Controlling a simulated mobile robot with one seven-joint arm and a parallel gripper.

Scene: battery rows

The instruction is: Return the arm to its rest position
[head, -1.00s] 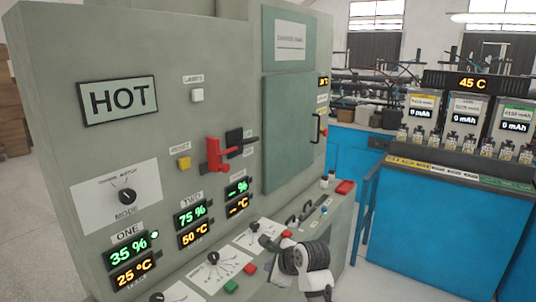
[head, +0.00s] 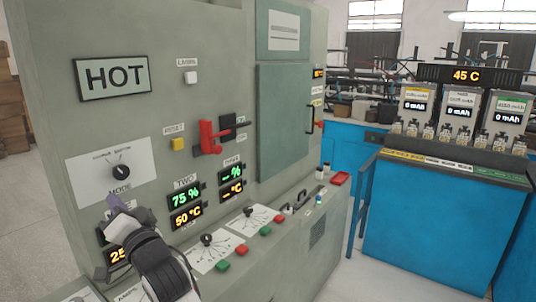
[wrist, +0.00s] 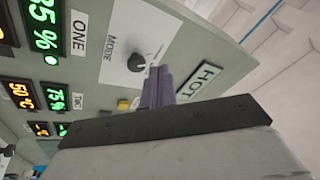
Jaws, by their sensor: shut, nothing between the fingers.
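My gripper (head: 116,206) is in the lower left of the head view, in front of the grey cabinet (head: 225,60). It is shut and empty, and its fingers point up toward the mode knob (head: 121,172). My arm and gripper hide most of the ONE displays. In the wrist view the purple-grey fingers (wrist: 158,88) show close together. The mode knob (wrist: 137,62) and the HOT sign (wrist: 202,80) appear beyond them. I cannot tell whether the fingers touch the panel.
The cabinet's lower ledge carries dials, red and green buttons (head: 222,265) and a red block (head: 340,178). A red lever (head: 209,138) sticks out of the panel. A blue bench (head: 440,220) with mAh displays stands at right. Open floor (head: 345,275) lies between.

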